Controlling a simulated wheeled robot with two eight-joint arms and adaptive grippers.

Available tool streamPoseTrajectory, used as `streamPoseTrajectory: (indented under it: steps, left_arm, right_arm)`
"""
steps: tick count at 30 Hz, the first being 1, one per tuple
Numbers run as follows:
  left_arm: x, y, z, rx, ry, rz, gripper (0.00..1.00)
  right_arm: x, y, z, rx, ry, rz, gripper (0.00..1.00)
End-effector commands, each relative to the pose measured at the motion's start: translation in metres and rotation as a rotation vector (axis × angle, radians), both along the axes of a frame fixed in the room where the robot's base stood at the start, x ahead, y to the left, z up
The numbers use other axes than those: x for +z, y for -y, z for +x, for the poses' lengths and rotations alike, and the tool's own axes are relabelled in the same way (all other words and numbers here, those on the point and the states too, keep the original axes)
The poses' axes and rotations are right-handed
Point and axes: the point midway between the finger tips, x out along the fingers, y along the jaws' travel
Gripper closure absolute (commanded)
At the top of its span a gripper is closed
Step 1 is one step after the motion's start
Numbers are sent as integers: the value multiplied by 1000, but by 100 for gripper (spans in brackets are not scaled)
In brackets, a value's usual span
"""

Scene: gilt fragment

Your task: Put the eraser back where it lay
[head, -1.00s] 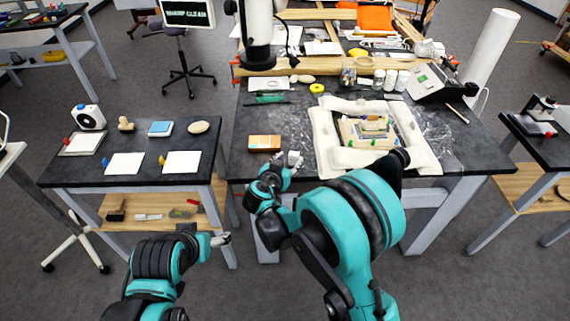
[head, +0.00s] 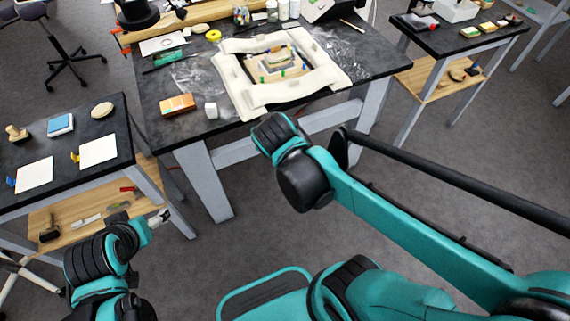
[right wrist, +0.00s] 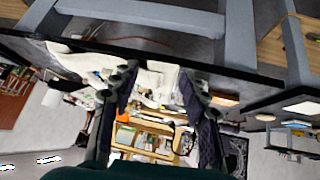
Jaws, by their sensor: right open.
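A small white block (head: 211,109), which looks like the eraser, sits near the front edge of the dark middle table (head: 160,88). It is just right of an orange-and-tan box (head: 178,104), apart from it. My right gripper (right wrist: 160,100) is open in the right wrist view, with no object between its fingers. In the head view its fingers are hidden behind my right wrist, right of the block and off the table's front edge. My left gripper (head: 160,218) hangs low by the left table; its opening is too small to judge.
A cream padded frame (head: 235,85) around a small model fills the table's middle, right of the block. Clear plastic film lies beside it. The left table holds white cards (head: 98,150), a blue pad (head: 60,124) and a stone (head: 102,110). Floor is open in front.

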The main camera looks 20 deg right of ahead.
Motion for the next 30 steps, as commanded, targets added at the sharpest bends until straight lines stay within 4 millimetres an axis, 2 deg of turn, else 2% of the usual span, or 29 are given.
streamPoseTrajectory:
  steps: [1, 3, 6, 9, 14, 30]
  left_arm:
    - [0, 0, 0, 0, 0, 0, 22]
    - [0, 0, 0, 0, 0, 0, 22]
    - [0, 0, 0, 0, 0, 0, 22]
    - [0, 0, 0, 0, 0, 0, 22]
    - [0, 0, 0, 0, 0, 0, 22]
    - [0, 0, 0, 0, 0, 0, 22]
  right_arm:
    - [-1, 5, -23, 18, -19, 18, 55]
    - [-4, 6, -48, 56, -40, 41, 55]
    - [-8, 4, -76, 105, -56, 69, 55]
    - [-12, 1, -92, 139, -63, 87, 55]
    - [-14, -1, -102, 162, -63, 98, 55]
    - [-14, -1, -102, 163, -63, 97, 55]
